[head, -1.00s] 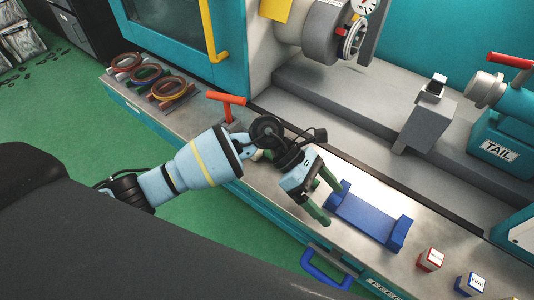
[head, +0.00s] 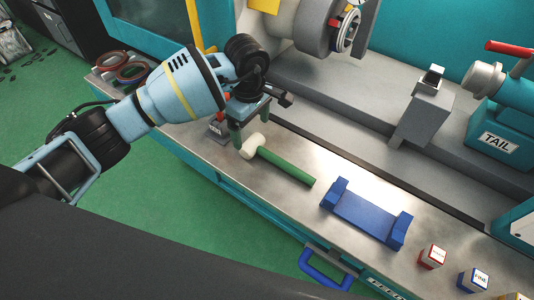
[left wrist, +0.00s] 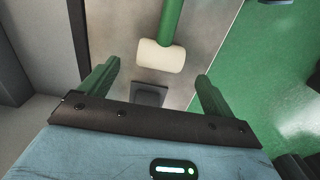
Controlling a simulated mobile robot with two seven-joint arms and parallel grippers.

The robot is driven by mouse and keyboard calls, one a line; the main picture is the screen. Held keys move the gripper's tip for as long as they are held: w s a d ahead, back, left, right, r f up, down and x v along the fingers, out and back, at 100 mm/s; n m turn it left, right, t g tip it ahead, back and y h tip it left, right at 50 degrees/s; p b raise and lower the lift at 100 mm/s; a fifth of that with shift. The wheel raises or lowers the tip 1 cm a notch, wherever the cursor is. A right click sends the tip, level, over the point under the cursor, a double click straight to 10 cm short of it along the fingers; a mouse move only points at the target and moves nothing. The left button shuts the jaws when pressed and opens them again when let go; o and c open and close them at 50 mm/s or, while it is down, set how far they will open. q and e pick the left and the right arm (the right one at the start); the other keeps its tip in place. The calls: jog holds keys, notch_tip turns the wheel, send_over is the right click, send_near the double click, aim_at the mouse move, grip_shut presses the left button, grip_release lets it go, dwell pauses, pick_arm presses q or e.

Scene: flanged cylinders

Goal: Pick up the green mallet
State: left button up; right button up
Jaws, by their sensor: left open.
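The green mallet (head: 287,166) lies on the metal ledge of the machine, its green handle pointing to the lower right and its cream head at the upper left. My left gripper (head: 250,122) is open and empty, with its green fingers just beyond the mallet's head. In the left wrist view the mallet's cream head (left wrist: 160,56) lies ahead of and between the open fingers of my left gripper (left wrist: 155,85), apart from both, with the handle running out of the top edge. My right gripper is not in view.
A blue cradle (head: 362,215) stands right of the handle, with red (head: 431,257) and blue (head: 472,281) labelled blocks farther right. Coloured rings (head: 125,70) lie at the ledge's left end. A small dark square (left wrist: 149,94) shows between the fingers.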

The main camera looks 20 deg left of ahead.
aim_at(251, 140)
pick_arm(q)
jog(key=shift+a+f, duration=0.15)
jog(key=shift+f, duration=2.8)
jog(key=c, duration=1.3)
notch_tip(251, 140, up, 9)
jog(key=shift+f, duration=0.1)
jog(key=shift+c, duration=0.2)
jog(key=shift+r, duration=0.65)
